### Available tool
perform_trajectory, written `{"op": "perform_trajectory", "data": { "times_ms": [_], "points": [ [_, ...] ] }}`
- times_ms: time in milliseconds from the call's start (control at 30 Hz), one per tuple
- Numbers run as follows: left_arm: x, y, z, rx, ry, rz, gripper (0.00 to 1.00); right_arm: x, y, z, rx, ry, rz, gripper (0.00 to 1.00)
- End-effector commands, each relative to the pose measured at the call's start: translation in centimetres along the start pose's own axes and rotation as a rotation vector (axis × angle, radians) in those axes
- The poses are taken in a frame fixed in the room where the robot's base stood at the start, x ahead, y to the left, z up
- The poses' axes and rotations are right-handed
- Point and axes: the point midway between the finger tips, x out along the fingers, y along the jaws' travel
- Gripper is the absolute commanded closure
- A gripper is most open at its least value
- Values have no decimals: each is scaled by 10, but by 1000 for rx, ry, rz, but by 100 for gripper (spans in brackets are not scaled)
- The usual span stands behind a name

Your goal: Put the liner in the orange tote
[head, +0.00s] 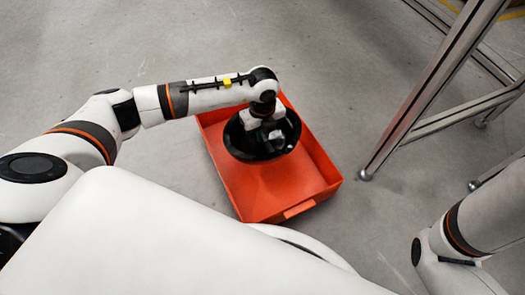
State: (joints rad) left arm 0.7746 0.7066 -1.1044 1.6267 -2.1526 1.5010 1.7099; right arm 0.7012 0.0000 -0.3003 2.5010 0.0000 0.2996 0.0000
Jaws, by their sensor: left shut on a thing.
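The orange tote (268,203) stands on the floor in front of my base, open side up. A black, bowl-like liner (236,142) is over the far part of the tote, inside its outline. I cannot tell whether it touches the tote's floor. My left gripper (274,138) reaches down from above and is shut on the liner; its fingertips are partly hidden in the dark interior. My right arm shows at the lower right, but its gripper is out of view.
A metal frame (425,95) with legs on the floor stands to the right of the tote. Its nearest foot is close to the tote's right side. The grey floor (200,40) is clear behind and left of the tote.

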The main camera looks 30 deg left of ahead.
Motion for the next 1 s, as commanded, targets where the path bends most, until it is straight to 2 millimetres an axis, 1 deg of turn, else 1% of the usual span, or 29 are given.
{"op": "perform_trajectory", "data": {
  "times_ms": [33, 233, 400, 467, 700, 800, 833, 933, 967, 1000],
  "points": [
    [18, 0, 0, 0, 0, -1, 100, -14, 3, 5, 0, 1, 0, 57],
    [34, 0, 0, 1, 1, -1, 100, -25, 5, 8, 0, 1, 0, 57],
    [59, 0, 0, 2, 1, 0, 100, -43, 9, 15, 0, 1, 0, 57],
    [61, 0, 0, 2, 1, 0, 100, -45, 9, 15, 0, 1, 0, 57],
    [59, 0, 0, 3, 1, 0, 100, -42, 9, 14, 0, 1, 0, 57],
    [62, 0, 0, 3, 1, 0, 100, -43, 9, 15, 0, 1, 0, 57],
    [62, 0, 0, 3, 1, -1, 84, -43, 9, 15, 0, 1, 0, 57],
    [62, 0, 0, 3, 1, -1, 68, -43, 9, 15, 0, 1, 0, 57],
    [62, 0, 0, 3, 1, -1, 64, -43, 9, 15, 0, 1, 0, 57],
    [62, 0, 0, 3, 1, -1, 64, -43, 9, 15, 0, 1, 0, 57]
  ]
}}
